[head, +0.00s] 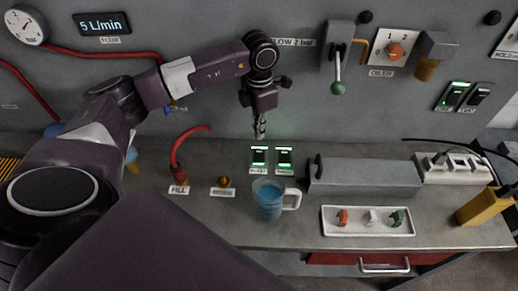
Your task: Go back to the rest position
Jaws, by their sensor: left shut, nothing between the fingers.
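My left gripper (261,127) hangs from my purple arm, pointing down above the back of the grey bench (320,236). Its fingers are shut with nothing between them. It is apart from the two green-lit switches (272,158) that stand just below it in the picture. A clear mug (270,201) with blue liquid stands upright on the bench in front of the switches. My right gripper is not in view.
A red hose (178,158) rises from the bench at left, beside a small orange knob (224,182). A grey box with a handle (365,176), a white tray (367,232) of small coloured parts and a yellow block (484,207) occupy the right side. A lever (338,72) juts from the wall.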

